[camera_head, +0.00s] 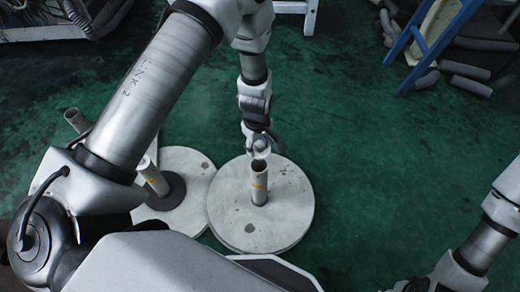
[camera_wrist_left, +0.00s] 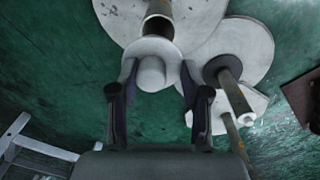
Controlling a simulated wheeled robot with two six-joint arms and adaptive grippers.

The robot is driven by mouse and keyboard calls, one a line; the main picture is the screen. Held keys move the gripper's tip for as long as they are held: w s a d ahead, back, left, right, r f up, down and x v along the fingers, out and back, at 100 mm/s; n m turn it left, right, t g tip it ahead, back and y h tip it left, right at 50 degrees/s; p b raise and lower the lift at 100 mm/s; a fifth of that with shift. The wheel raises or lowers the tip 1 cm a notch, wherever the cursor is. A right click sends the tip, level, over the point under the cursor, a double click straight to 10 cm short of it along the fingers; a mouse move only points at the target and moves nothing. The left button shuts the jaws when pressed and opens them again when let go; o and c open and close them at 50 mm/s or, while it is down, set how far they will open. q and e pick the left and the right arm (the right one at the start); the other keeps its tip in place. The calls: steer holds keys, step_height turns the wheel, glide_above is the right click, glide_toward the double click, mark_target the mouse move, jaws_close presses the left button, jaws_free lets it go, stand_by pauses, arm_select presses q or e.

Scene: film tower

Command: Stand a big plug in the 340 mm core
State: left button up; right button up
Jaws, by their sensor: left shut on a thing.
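My left gripper (camera_head: 262,138) is shut on a white plug (camera_head: 261,151), just above and behind the open top of a pale core (camera_head: 259,188). The core stands upright on a round, pale base and has a small orange mark. In the left wrist view, the plug (camera_wrist_left: 151,72) sits between the two fingers (camera_wrist_left: 152,92), its wide disc partly covering the core (camera_wrist_left: 160,22) beyond. I cannot tell whether plug and core touch. My right gripper (camera_head: 408,286) is at the bottom edge, cut off, its jaws unclear.
A second core (camera_head: 152,177) with a dark collar stands on another round base (camera_head: 192,166) to the left. A third core (camera_head: 76,121) is farther left.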

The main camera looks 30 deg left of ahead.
arm_select(q)
steer(key=shift+s+a+f+n, duration=0.1)
steer(key=shift+a+f+n, duration=0.15)
steer(key=shift+f+n, duration=0.35)
step_height(320, 180, down, 6)
steer(key=b, duration=0.6)
steer(key=shift+r, duration=0.35)
arm_select(e)
step_height(320, 180, down, 7)
steer(key=shift+a, duration=0.15)
steer(key=shift+s, duration=0.1)
arm_select(q)
steer(key=shift+p, duration=0.35)
arm_select(e)
steer(key=shift+r, duration=0.3)
arm_select(q)
jaws_close()
